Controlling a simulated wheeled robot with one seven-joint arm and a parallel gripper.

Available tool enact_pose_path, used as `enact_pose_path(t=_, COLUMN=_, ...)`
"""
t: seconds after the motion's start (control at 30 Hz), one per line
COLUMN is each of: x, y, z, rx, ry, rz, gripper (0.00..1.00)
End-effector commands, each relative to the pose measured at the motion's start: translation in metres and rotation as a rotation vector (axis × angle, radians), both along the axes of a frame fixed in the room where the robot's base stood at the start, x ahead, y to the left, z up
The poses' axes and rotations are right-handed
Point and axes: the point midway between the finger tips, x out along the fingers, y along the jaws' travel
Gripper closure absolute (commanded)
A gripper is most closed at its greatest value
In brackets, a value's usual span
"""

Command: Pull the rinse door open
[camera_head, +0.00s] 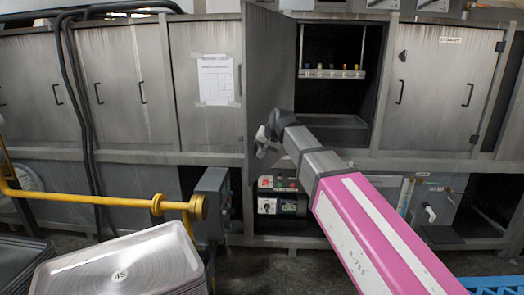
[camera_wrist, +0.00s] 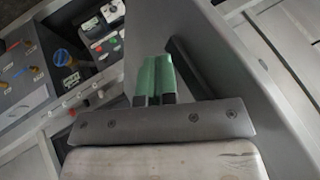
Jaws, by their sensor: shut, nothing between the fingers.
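A tall grey metal door (camera_head: 262,75), taken to be the rinse door, stands swung open at about a right angle to the cabinet row. Its label is not readable. The open compartment (camera_head: 338,102) to its right shows a dark inside. My gripper (camera_head: 266,138) is at the door's lower right side in the head view. In the wrist view its green fingers (camera_wrist: 154,76) are shut together and empty, in front of the grey door panel (camera_wrist: 225,60). A dark bar handle (camera_wrist: 188,66) is just right of the fingers; I cannot tell whether they touch.
A shelf (camera_head: 331,74) with small coloured items crosses the compartment. Control boxes (camera_head: 280,195) stand below it. A yellow pipe (camera_head: 110,200) and stacked metal trays (camera_head: 125,265) fill the lower left. Blue crate edge (camera_head: 492,284) is at lower right.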

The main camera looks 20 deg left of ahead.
Motion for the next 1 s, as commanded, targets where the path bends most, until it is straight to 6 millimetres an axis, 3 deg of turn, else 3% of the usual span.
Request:
enact_pose_path(t=0.27, x=-0.005, y=-0.034, z=0.001, rx=0.002, ry=0.000, rz=-0.003, gripper=1.00)
enact_pose_path(t=0.7, x=-0.036, y=-0.061, z=0.061, rx=0.001, ry=-0.002, rz=-0.002, gripper=1.00)
enact_pose_path(t=1.0, x=-0.045, y=-0.070, z=0.078, rx=-0.001, ry=0.000, rz=-0.003, gripper=1.00)
